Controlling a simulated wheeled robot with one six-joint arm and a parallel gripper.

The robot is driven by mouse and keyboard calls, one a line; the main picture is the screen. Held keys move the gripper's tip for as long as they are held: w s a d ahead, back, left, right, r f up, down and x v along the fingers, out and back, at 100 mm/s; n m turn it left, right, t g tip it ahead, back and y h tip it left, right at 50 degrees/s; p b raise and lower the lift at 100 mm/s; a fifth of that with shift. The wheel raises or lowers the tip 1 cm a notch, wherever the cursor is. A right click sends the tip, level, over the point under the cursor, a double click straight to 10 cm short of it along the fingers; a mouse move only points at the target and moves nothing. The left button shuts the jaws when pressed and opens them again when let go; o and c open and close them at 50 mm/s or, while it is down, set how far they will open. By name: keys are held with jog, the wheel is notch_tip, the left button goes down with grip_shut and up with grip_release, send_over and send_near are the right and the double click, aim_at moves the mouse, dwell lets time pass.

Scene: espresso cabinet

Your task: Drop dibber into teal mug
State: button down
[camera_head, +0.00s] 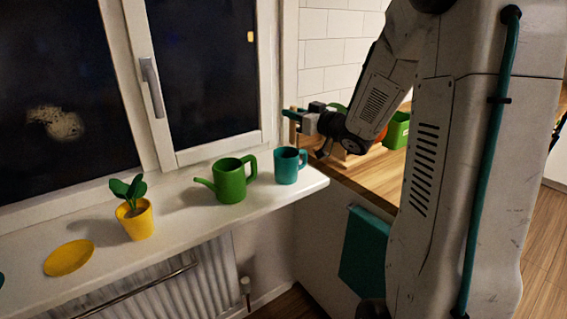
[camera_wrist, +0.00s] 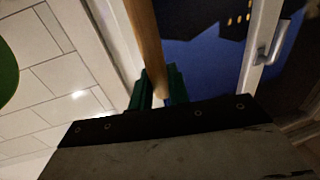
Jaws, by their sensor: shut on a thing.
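The teal mug (camera_head: 286,168) stands upright on the white windowsill near its right end, its handle to the right. My gripper (camera_head: 292,116) is above the mug and slightly behind it, over the right end of the sill. In the wrist view my gripper's teal fingers (camera_wrist: 159,88) are shut on the dibber (camera_wrist: 146,40), a light wooden rod that runs up out of the picture. Its far end is out of that view. In the head view the dibber shows only as a small tan strip at the fingers, hard to make out.
A green watering can (camera_head: 231,182) stands left of the mug. Farther left are a potted plant (camera_head: 136,219) and a yellow plate (camera_head: 69,258). A wooden counter (camera_head: 377,179) with a green container (camera_head: 397,130) lies to the right. The window handle (camera_head: 151,87) juts out.

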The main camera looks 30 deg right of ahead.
aim_at(294, 132)
jog(key=shift+a+f, duration=0.2)
jog(key=shift+f, duration=2.55)
jog(key=c, duration=1.3)
grip_release()
jog(key=shift+o, duration=0.2)
jog(key=v, duration=0.7)
jog(key=shift+s, duration=0.4)
jog(key=shift+d, duration=0.1)
